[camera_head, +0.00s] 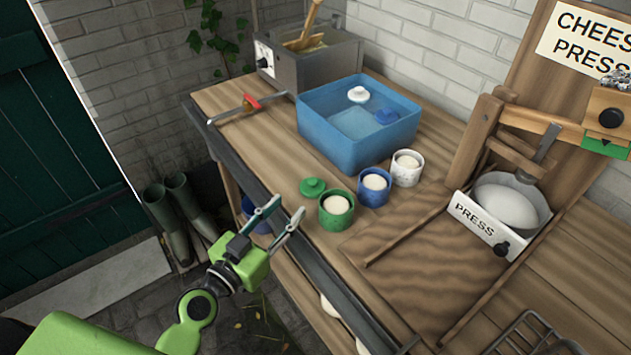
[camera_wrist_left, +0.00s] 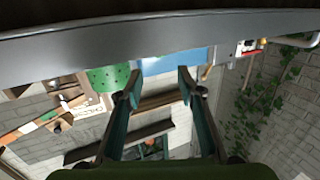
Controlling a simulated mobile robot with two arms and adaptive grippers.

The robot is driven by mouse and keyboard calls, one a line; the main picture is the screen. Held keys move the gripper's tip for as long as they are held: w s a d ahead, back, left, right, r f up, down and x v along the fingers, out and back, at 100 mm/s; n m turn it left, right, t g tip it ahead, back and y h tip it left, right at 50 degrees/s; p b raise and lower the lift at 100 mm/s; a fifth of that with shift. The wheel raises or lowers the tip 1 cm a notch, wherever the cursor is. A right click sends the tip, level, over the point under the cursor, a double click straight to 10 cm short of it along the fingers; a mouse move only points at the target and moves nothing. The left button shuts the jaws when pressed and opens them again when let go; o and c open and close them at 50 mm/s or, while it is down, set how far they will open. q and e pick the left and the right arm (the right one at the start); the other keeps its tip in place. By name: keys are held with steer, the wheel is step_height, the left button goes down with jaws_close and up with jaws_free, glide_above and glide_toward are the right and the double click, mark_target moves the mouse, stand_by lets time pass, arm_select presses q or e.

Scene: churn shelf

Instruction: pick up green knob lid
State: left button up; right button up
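The green knob lid (camera_head: 313,187) lies on the wooden bench top near its front edge, left of and behind the green pot (camera_head: 337,219). The pot is uncovered, with pale contents. My left gripper (camera_head: 289,208) is open and empty, at the bench's front edge, in front of and left of the lid, apart from it. In the left wrist view its two fingers (camera_wrist_left: 158,76) are spread with nothing between them. A speckled green thing (camera_wrist_left: 108,77) shows left of them there; I cannot tell whether it is lid or pot. My right gripper is not in view.
A blue pot (camera_head: 374,189) and a white pot (camera_head: 407,168) stand right of the green one. A blue tub (camera_head: 340,143) with a white lid (camera_head: 358,94) and a blue lid (camera_head: 387,116) stands behind. The metal bench edge (camera_head: 300,243) runs beside my gripper. The press (camera_head: 507,204) is at right.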

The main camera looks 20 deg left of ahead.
mark_target(310, 184)
arm_select(q)
steer(key=p+x, duration=0.1)
steer(key=x, duration=0.4)
steer(key=shift+w+d+r, duration=0.1)
steer(key=shift+w, duration=0.15)
steer(key=p+x, duration=0.1)
steer(key=x, duration=0.5)
steer(key=shift+s, duration=0.1)
jaws_close()
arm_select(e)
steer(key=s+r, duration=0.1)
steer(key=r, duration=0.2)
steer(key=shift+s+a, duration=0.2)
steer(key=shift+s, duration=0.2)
